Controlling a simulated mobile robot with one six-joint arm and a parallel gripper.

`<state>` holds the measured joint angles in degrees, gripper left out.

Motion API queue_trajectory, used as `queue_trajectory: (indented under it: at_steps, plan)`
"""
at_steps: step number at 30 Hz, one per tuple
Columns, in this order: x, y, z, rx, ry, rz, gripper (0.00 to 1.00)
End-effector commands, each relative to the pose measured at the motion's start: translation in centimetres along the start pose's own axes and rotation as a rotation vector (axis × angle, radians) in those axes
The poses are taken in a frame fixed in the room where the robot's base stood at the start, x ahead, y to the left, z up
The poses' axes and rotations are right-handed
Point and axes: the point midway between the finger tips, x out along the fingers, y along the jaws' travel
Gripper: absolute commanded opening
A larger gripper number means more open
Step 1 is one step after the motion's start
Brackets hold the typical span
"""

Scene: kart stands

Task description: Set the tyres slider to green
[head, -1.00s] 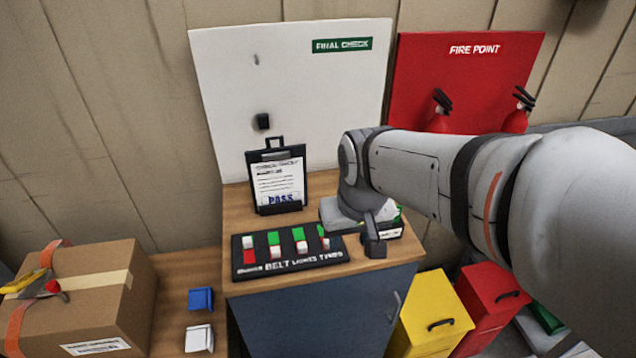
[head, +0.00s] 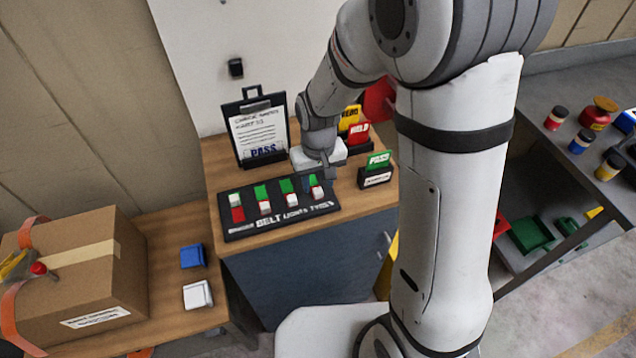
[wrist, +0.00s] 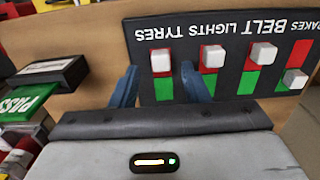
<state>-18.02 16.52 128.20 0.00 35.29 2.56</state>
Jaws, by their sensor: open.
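The black slider board (head: 240,232) lies on the wooden top, with brakes, belt, lights and tyres labels. The white tyres knob (wrist: 160,60) sits at the label end of its track, with green (wrist: 163,90) showing at the other end. The belt knob (wrist: 263,53) and lights knob (wrist: 210,56) are also at the label end. The brakes knob (wrist: 296,78) is at the far end, with red showing. My gripper (wrist: 160,68) is open, its blue fingers on either side of the tyres track, tips near the knob. In the head view my gripper (head: 328,172) is partly hidden.
A clipboard (head: 258,125) marked PASS stands behind the board. A black holder (head: 376,178) with a green PASS card is close on the right. Yellow and red cards (head: 358,133) stand behind my gripper. A cardboard box (head: 80,270) is at the left.

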Motion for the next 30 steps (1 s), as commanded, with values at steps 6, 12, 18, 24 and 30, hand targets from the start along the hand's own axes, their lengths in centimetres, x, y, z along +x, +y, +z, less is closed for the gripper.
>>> queue_trajectory:
  at_steps: [6,12,18,24,30]
  plan:
    - [2.3,-0.2,0.1,-0.005,-0.003,0.000,0.42]
    - [2.7,-0.2,0.0,-0.006,0.001,0.000,0.42]
    - [2.7,-0.2,0.0,-0.006,0.001,0.000,0.37]
    - [2.7,-0.2,0.0,-0.006,0.000,0.000,0.21]
    - [2.7,-0.3,0.0,-0.006,0.000,0.000,0.04]
